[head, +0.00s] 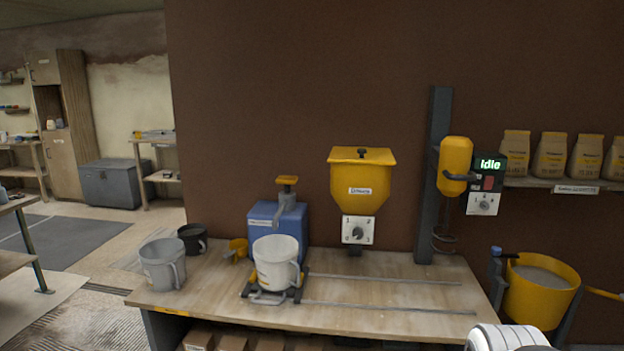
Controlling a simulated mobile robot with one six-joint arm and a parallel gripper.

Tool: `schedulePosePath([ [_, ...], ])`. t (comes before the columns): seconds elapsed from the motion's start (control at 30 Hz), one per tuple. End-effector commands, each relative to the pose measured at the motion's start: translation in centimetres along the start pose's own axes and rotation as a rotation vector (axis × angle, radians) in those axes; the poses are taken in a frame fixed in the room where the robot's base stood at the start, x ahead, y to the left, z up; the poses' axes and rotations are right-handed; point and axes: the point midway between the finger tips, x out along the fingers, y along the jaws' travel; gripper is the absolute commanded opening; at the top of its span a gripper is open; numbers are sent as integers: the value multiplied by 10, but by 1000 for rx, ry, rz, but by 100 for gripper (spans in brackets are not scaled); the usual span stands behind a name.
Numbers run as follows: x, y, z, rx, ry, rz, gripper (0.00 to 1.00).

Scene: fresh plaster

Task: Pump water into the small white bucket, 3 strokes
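The small white bucket (277,262) stands upright on a dark stand on the wooden bench, directly in front of the pump. The pump has a blue tank (263,218), a grey spout that comes down at the bucket's rim, and a yellow pump head (288,181) on top. The bucket hides the lower front of the tank, and its inside cannot be made out. My gripper is not in view; only a white, rounded part, likely of my arm, shows at the bottom right edge.
A grey bucket (162,264), a black bucket (192,238) and a yellow scoop (237,248) stand left of the pump. A yellow hopper (361,178) hangs behind. A mixer (455,166) with an "Idle" display is at right. The bench's right half (400,290) is clear apart from rails.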

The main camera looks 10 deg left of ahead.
Motion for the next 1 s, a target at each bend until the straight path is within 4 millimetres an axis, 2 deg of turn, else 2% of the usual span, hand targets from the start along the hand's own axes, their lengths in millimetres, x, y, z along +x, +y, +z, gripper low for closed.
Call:
schedulePosePath([
  [0.03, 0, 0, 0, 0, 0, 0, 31],
  [0.43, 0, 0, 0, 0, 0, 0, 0],
  [1.0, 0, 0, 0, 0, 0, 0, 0],
])
